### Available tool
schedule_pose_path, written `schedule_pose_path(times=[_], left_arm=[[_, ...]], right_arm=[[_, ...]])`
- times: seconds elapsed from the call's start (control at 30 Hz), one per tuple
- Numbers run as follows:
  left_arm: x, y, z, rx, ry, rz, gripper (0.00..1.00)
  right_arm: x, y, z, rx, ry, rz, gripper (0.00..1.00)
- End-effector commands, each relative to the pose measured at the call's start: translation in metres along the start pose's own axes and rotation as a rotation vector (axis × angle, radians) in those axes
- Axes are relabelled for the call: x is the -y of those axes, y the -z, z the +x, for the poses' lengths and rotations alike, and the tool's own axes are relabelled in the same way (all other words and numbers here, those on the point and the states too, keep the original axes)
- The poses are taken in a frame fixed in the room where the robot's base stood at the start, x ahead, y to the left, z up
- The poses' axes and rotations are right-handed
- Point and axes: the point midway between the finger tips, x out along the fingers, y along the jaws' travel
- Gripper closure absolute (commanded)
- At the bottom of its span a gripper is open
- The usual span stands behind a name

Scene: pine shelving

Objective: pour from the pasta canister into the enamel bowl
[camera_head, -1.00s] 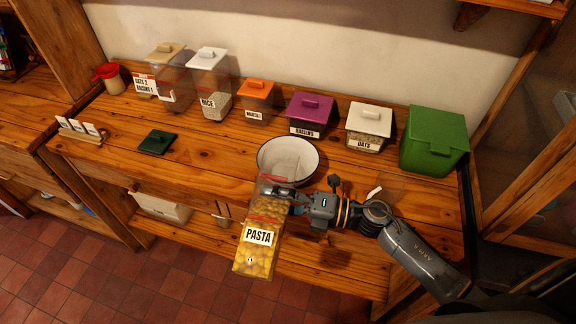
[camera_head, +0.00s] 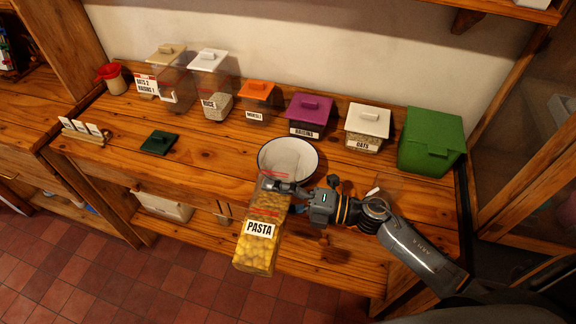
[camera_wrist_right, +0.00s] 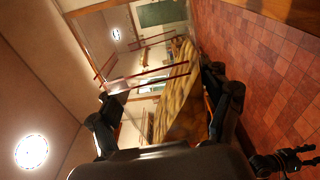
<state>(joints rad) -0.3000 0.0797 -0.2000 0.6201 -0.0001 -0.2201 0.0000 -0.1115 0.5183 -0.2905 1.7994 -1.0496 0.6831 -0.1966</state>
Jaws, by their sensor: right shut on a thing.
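The pasta canister (camera_head: 258,245) is a tall clear box with a PASTA label and yellow pasta inside. My right gripper (camera_head: 281,194) is shut on its upper part and holds it in front of the bench edge, slightly tilted with its top toward the bowl. The right wrist view shows the canister's clear wall and pasta (camera_wrist_right: 178,95) between the fingers (camera_wrist_right: 165,110). The white enamel bowl (camera_head: 302,149) with a dark rim stands on the bench just behind the canister's top; its front is partly hidden. A dark green lid (camera_head: 159,142) lies flat on the bench.
Along the wall stand several canisters, including rice (camera_head: 212,100), muesli (camera_head: 257,100), raisins (camera_head: 309,117) and oats (camera_head: 367,127). A green bin (camera_head: 431,142) stands at right. A card holder (camera_head: 84,133) is at left. The bench left of the bowl is mostly clear.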

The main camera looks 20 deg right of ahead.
Motion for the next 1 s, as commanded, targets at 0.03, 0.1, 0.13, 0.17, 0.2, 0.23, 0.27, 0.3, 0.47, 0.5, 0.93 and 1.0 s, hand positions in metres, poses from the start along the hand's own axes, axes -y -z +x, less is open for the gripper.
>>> schedule_pose_path(times=[0.03, 0.1, 0.13, 0.17, 0.2, 0.23, 0.27, 0.3, 0.47, 0.5, 0.93, 1.0], left_arm=[[0.0, 0.0, 0.0, 0.0, 0.0, 0.0, 0.6], [0.0, 0.0, 0.0, 0.0, 0.0, 0.0, 0.6], [0.0, 0.0, 0.0, 0.0, 0.0, 0.0, 0.6], [0.0, 0.0, 0.0, 0.0, 0.0, 0.0, 0.6], [0.0, 0.0, 0.0, 0.0, 0.0, 0.0, 0.6], [0.0, 0.0, 0.0, 0.0, 0.0, 0.0, 0.6], [0.0, 0.0, -0.001, 0.0, 0.0, 0.0, 0.6], [0.0, 0.0, -0.002, 0.0, 0.0, 0.0, 0.6], [0.0, 0.001, -0.009, 0.0, 0.0, 0.0, 0.6], [0.0, 0.001, -0.011, 0.0, 0.0, 0.0, 0.6], [0.0, 0.001, -0.014, 0.0, 0.0, 0.0, 0.6], [0.0, 0.001, -0.015, 0.0, 0.0, 0.0, 0.6]], right_arm=[[-0.001, 0.0, 0.0, 0.0, -0.004, 0.0, 0.81], [-0.001, 0.0, 0.0, 0.0, -0.004, 0.0, 0.81], [-0.001, 0.0, 0.0, 0.0, -0.004, 0.0, 0.81], [-0.001, 0.0, 0.0, 0.0, -0.004, 0.0, 0.81], [-0.002, 0.0, 0.0, 0.0, -0.004, 0.0, 0.81], [-0.002, -0.001, 0.0, 0.0, -0.004, 0.001, 0.81], [-0.002, -0.001, 0.001, 0.0, -0.004, 0.003, 0.81], [-0.003, -0.001, 0.001, 0.0, -0.003, 0.006, 0.81], [-0.007, -0.002, 0.001, -0.001, -0.003, 0.034, 0.81], [-0.009, -0.002, 0.001, -0.001, -0.003, 0.043, 0.81], [-0.009, -0.003, 0.001, 0.0, -0.003, 0.07, 0.81], [-0.01, -0.004, 0.001, 0.0, -0.003, 0.073, 0.81]])
